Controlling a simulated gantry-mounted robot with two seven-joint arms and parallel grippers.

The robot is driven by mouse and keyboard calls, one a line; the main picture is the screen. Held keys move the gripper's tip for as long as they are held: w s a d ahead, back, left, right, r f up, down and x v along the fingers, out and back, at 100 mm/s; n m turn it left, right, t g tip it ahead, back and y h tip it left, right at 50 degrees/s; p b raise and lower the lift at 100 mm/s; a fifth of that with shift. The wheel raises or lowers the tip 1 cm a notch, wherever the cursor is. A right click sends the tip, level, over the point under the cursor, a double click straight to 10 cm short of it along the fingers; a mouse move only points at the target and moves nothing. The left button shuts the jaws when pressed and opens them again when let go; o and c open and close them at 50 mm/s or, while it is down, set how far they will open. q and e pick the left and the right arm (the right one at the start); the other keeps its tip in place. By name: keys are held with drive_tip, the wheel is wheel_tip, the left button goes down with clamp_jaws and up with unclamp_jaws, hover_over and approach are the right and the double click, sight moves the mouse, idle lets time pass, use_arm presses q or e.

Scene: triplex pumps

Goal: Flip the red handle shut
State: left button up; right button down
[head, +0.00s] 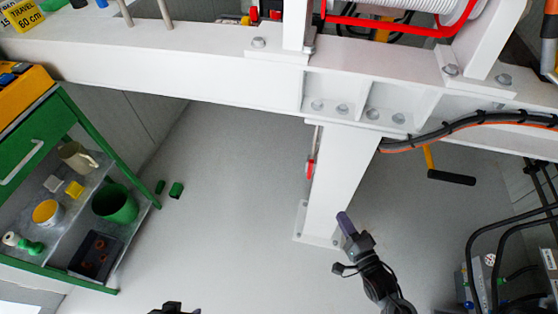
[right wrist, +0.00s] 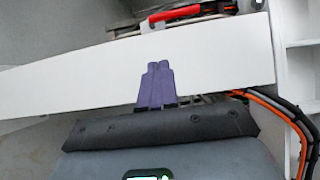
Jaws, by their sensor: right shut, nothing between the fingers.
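The red handle (head: 310,168) is small and sits low on a thin metal bar along the left side of the white post. In the right wrist view the red handle (right wrist: 176,14) lies along its metal bracket at the top, beyond the white post. My right gripper (head: 344,220) is near the foot of the post, below and to the right of the handle and apart from it in the picture. Its purple fingers (right wrist: 155,84) are together with nothing between them. A dark part of my left gripper (head: 173,308) shows at the bottom edge; its fingers cannot be made out.
The white beam (head: 180,82) crosses above the post (head: 340,185). A black and orange cable (head: 450,127) and a yellow lever with a black grip (head: 452,178) are right of the post. A green shelf cart (head: 95,140) stands left.

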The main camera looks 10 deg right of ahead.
sight(310, 170)
use_arm(q)
drive_tip(key=r+p, duration=0.1)
drive_tip(key=r, duration=0.1)
drive_tip(key=d+r+p, duration=0.1)
drive_tip(key=shift+r, duration=0.4)
use_arm(e)
drive_tip(key=r, duration=0.1)
drive_tip(key=w+r, duration=0.1)
drive_tip(key=r, duration=0.1)
drive_tip(key=w+d+r, duration=0.1)
drive_tip(key=r, duration=0.1)
drive_tip(key=shift+r, duration=0.2)
use_arm(q)
drive_tip(key=shift+a, duration=0.1)
use_arm(e)
drive_tip(key=shift+s, duration=0.1)
use_arm(q)
drive_tip(key=shift+f, duration=0.1)
